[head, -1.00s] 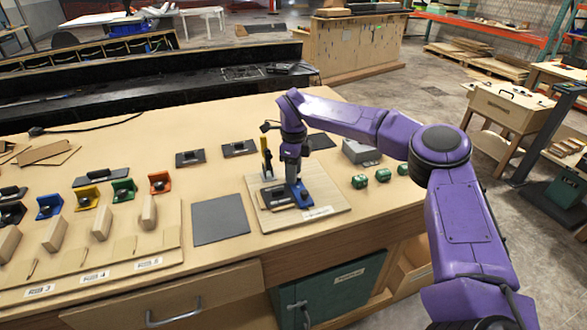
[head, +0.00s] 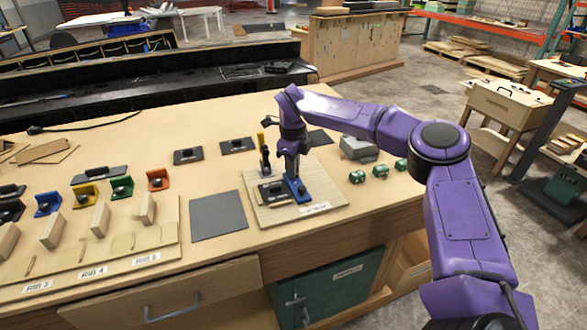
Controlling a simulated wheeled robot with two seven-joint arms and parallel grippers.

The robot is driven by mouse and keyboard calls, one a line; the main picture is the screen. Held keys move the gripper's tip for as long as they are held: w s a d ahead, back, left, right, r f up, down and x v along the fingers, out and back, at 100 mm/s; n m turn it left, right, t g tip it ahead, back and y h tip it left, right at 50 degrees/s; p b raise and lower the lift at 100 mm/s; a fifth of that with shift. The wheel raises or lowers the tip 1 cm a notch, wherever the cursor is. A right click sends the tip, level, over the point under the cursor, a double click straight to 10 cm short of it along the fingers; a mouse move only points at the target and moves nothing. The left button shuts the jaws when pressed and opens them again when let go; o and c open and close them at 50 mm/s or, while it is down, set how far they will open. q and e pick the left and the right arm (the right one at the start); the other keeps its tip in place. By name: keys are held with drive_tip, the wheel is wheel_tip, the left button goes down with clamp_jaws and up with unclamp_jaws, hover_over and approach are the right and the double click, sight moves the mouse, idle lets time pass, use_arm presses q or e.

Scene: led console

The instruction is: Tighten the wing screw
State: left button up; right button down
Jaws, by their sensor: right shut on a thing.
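My right gripper (head: 293,178) points straight down over a light wooden board (head: 325,199) on the workbench. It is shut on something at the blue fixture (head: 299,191). The wing screw is not clearly visible; the gripper hides that spot. A dark block (head: 271,191) lies on the board just left of the blue fixture. A yellow-handled upright clamp (head: 262,143) stands at the board's back left. My left gripper is not in the view.
A grey mat (head: 218,215) lies left of the board. Green parts (head: 357,177) and a grey box (head: 357,148) stand to the right. Coloured brackets (head: 122,187) and wooden blocks (head: 147,208) fill the left side of the bench (head: 215,170).

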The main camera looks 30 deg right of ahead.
drive_tip(key=m+b, duration=0.3)
drive_tip(key=m, duration=0.3)
drive_tip(key=shift+f, duration=0.15)
drive_tip(key=shift+m+b, duration=0.9)
drive_tip(key=shift+m, duration=0.6)
drive_tip(key=shift+r, duration=0.25)
drive_tip(key=c, duration=1.1)
unclamp_jaws()
drive_tip(key=shift+w, duration=0.1)
drive_tip(key=shift+c, duration=0.2)
drive_tip(key=shift+f, duration=0.1)
wheel_tip(320, 180, up, 10)
drive_tip(key=shift+r, duration=0.25)
